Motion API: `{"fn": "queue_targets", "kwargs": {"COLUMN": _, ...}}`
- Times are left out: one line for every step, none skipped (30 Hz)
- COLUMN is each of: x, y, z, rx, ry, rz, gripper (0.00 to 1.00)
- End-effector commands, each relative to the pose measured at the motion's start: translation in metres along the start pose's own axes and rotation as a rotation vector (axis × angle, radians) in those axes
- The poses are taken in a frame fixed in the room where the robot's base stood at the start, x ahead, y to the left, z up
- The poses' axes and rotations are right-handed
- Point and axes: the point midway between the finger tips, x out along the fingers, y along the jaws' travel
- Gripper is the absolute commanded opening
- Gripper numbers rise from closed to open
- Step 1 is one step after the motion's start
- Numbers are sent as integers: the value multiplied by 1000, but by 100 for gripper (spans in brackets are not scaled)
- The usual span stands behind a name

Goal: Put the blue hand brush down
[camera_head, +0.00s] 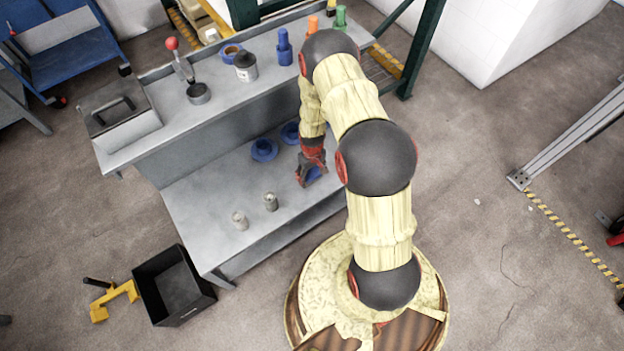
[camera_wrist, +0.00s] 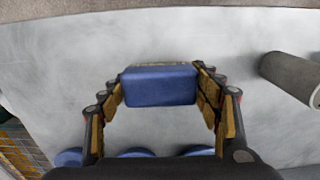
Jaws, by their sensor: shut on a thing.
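The blue hand brush (camera_wrist: 160,88) shows in the wrist view as a plain blue block between the fingers of my gripper (camera_wrist: 162,80). The fingers press on its left and right ends. In the head view my gripper (camera_head: 310,174) points down over the right part of the bench's lower grey shelf (camera_head: 205,195), with a bit of blue showing at the fingers. My arm and gripper hide most of the brush there. I cannot tell whether the brush touches the shelf.
Two blue round parts (camera_head: 264,150) (camera_head: 290,133) lie behind my gripper. Two small grey cylinders (camera_head: 271,201) (camera_head: 240,220) stand to its left. The upper bench top (camera_head: 215,113) overhangs the back and holds bottles. The shelf's left part is clear. A black crate (camera_head: 172,285) stands on the floor.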

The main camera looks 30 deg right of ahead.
Motion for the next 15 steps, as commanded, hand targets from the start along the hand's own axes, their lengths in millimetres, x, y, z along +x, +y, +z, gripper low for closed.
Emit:
{"fn": "queue_targets", "kwargs": {"x": 7, "y": 3, "z": -3, "rx": 1, "ry": 0, "rz": 0, "gripper": 23}}
{"fn": "queue_targets", "kwargs": {"x": 13, "y": 3, "z": -3, "rx": 0, "ry": -1, "rz": 0, "gripper": 23}}
{"fn": "queue_targets", "kwargs": {"x": 20, "y": 2, "z": -2, "rx": -1, "ry": -1, "rz": 0, "gripper": 23}}
{"fn": "queue_targets", "kwargs": {"x": 25, "y": 2, "z": -2, "rx": 0, "ry": -1, "rz": 0, "gripper": 23}}
{"fn": "queue_targets", "kwargs": {"x": 30, "y": 2, "z": -2, "rx": 0, "ry": -1, "rz": 0, "gripper": 23}}
{"fn": "queue_targets", "kwargs": {"x": 34, "y": 2, "z": -2, "rx": 0, "ry": -1, "rz": 0, "gripper": 23}}
{"fn": "queue_targets", "kwargs": {"x": 36, "y": 3, "z": -2, "rx": 0, "ry": 0, "rz": 0, "gripper": 23}}
{"fn": "queue_targets", "kwargs": {"x": 37, "y": 3, "z": -2, "rx": 0, "ry": 0, "rz": 0, "gripper": 23}}
{"fn": "queue_targets", "kwargs": {"x": 36, "y": 3, "z": -3, "rx": 0, "ry": 1, "rz": 0, "gripper": 23}}
{"fn": "queue_targets", "kwargs": {"x": 36, "y": 3, "z": -3, "rx": 0, "ry": 1, "rz": 0, "gripper": 23}}
{"fn": "queue_targets", "kwargs": {"x": 35, "y": 3, "z": -3, "rx": 0, "ry": 1, "rz": 0, "gripper": 23}}
{"fn": "queue_targets", "kwargs": {"x": 34, "y": 3, "z": -3, "rx": 0, "ry": 1, "rz": 0, "gripper": 23}}
{"fn": "queue_targets", "kwargs": {"x": 34, "y": 3, "z": -3, "rx": 0, "ry": 1, "rz": 0, "gripper": 23}}
{"fn": "queue_targets", "kwargs": {"x": 34, "y": 3, "z": -3, "rx": 0, "ry": 1, "rz": 0, "gripper": 23}}
{"fn": "queue_targets", "kwargs": {"x": 34, "y": 3, "z": -3, "rx": 0, "ry": 1, "rz": 0, "gripper": 23}}
